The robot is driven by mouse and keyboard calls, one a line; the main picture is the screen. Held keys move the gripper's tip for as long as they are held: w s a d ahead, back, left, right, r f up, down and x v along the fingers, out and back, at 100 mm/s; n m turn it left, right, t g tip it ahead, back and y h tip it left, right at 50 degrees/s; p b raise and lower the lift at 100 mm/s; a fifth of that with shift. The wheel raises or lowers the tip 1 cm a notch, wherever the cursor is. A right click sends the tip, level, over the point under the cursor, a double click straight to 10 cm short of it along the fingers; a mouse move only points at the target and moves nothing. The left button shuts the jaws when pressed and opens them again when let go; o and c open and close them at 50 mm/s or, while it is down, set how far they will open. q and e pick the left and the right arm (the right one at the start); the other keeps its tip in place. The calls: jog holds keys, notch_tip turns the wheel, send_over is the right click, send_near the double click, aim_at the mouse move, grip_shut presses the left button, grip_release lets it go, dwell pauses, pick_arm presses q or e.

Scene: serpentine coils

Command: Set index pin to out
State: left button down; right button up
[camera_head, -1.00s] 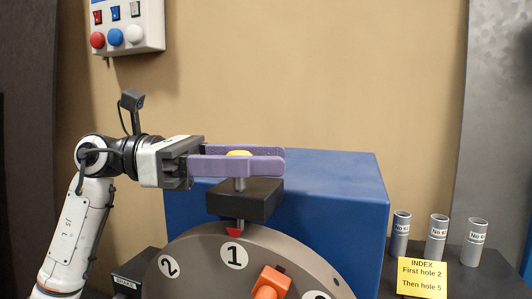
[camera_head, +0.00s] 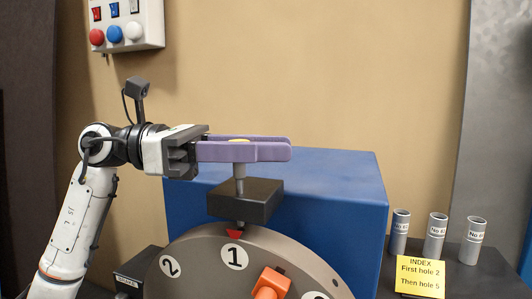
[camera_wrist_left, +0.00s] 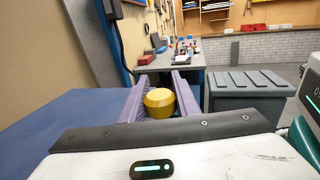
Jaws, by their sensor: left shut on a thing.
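The index pin has a yellow knob, seen between my left gripper's purple fingers in the left wrist view (camera_wrist_left: 159,102). Its grey shaft (camera_head: 239,183) runs down into a black block (camera_head: 245,200) above the dial. My left gripper (camera_head: 268,150) is shut on the knob, which it mostly hides in the head view. A good length of shaft shows between the fingers and the block. My right gripper is not in view.
A blue housing (camera_head: 340,190) stands behind the dial. An orange handle (camera_head: 269,285) sits on the dial's face. A yellow note (camera_head: 420,276) and three grey tubes (camera_head: 436,235) are at the right. A button box (camera_head: 126,22) hangs on the wall at upper left.

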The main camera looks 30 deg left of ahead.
pick_arm(q)
jog(key=shift+a+r, duration=0.1)
jog(key=shift+r, duration=0.4)
jog(key=c, duration=1.3)
grip_release()
jog(key=shift+f, duration=0.1)
jog(key=shift+c, duration=0.2)
jog(key=b+v, duration=0.2)
jog(key=v, duration=0.8)
jog(key=shift+a, duration=0.15)
